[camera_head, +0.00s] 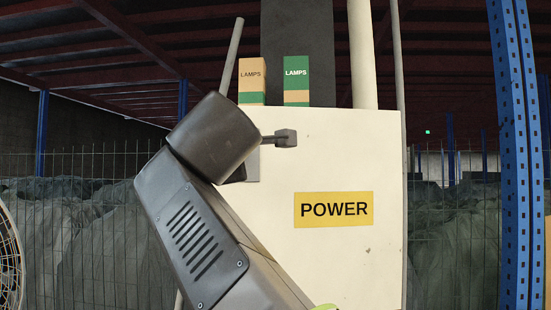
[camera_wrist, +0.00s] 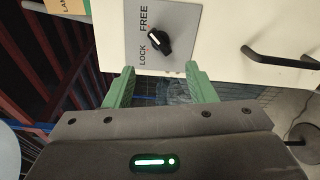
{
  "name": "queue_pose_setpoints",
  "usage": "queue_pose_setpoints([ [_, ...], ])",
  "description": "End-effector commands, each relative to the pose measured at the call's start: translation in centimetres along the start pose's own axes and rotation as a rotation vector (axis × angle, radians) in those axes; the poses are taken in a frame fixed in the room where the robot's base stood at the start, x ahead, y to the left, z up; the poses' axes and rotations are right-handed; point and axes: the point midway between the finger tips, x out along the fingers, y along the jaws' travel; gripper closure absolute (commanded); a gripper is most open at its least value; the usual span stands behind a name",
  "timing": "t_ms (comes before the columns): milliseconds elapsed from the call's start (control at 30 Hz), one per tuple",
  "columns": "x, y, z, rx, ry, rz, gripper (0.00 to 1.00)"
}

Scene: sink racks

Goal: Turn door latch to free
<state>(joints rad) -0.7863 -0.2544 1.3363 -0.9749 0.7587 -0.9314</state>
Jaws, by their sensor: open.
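The door latch is a black knob (camera_wrist: 157,43) with a white mark, on a grey plate (camera_wrist: 133,20) on the cabinet door. The plate is lettered LOCK and FREE, sideways in the wrist view. The mark is on the knob's upper-left side; I cannot tell exactly which word it points at. My gripper (camera_wrist: 160,67) is open, with its two green fingers apart just below the knob in that view. Nothing is seen between the fingertips. In the head view my arm hides the knob and the gripper; the white cabinet door (camera_head: 335,260) shows behind it.
A black bar handle (camera_wrist: 280,58) stands out from the door right of the knob in the wrist view. Two LAMPS boxes (camera_head: 252,76) (camera_head: 296,75) stand on the cabinet. A blue rack post (camera_head: 515,150) is at right; wire fencing (camera_head: 455,225) runs behind.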

Motion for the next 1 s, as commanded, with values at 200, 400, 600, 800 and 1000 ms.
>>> queue_pose_setpoints([
  [200,-2.7,0.0,-0.1,0.001,0.003,0.001,0.5],
  [400,-3.7,0.0,0.0,0.001,0.001,0.0,0.5],
  [600,-3.9,0.0,0.1,0.001,-0.001,-0.001,0.5],
  [800,-3.9,0.0,0.1,0.001,-0.001,-0.001,0.5],
  [1000,-3.1,0.0,0.1,0.0,-0.003,-0.002,0.5],
])
